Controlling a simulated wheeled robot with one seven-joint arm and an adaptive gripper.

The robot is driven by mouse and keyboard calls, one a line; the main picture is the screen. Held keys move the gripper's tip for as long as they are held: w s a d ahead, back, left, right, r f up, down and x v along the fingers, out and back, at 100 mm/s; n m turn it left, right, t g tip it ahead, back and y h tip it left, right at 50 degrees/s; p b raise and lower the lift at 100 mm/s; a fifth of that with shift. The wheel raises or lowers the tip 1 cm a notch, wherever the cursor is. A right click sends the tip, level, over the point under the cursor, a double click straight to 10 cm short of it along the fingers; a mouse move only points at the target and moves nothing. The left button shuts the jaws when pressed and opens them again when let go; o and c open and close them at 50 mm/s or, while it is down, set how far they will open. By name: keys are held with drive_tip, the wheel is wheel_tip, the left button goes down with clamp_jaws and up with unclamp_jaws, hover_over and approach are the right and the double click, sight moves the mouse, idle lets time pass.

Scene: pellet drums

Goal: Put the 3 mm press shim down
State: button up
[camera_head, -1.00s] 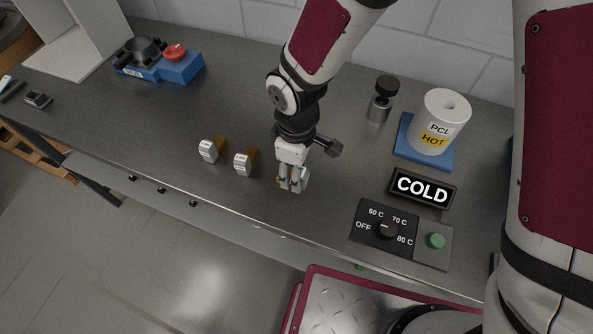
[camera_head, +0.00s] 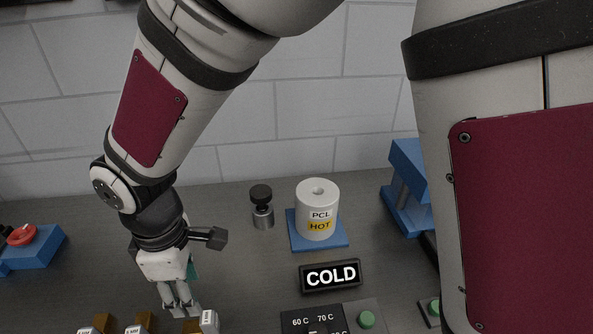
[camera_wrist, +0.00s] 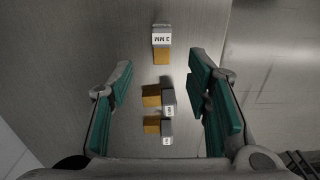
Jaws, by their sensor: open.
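The 3 mm press shim (camera_wrist: 161,42), a small block with a white label on a tan-orange body, lies on the grey bench just beyond my fingertips in the wrist view. It appears low in the head view (camera_head: 209,321), just right of my fingers and partly cut off. My gripper (camera_head: 182,311) is open and empty. In the wrist view its teal-padded fingers (camera_wrist: 160,78) stand wide apart, clear of the shim. Two similar shims (camera_wrist: 168,103) (camera_wrist: 167,132) sit in a row nearer the wrist camera; their labels are too small to read.
A white PCL HOT drum (camera_head: 317,212) stands on a blue plate, with a dark-knobbed metal weight (camera_head: 262,212) on its left. A COLD sign (camera_head: 330,276) and a dial panel (camera_head: 312,322) are in front. A blue unit with a red button (camera_head: 22,236) is at left.

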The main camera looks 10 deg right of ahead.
drive_tip(key=w+d+r+m+t, duration=0.3)
drive_tip(key=d+r+m, duration=0.4)
drive_tip(key=d+r, duration=0.6)
drive_tip(key=s+d+r+m+t, duration=0.1)
drive_tip(key=s+d+m, duration=0.3)
drive_tip(key=d, duration=0.4)
drive_tip(key=s+d+r+m+t, duration=0.1)
drive_tip(key=s+d+r+m, duration=0.3)
drive_tip(key=d, duration=0.4)
drive_tip(key=shift+s+d+r+m, duration=0.35)
drive_tip(key=shift+s+m, duration=0.2)
drive_tip(key=shift+m, duration=0.45)
drive_tip(key=shift+a, duration=0.1)
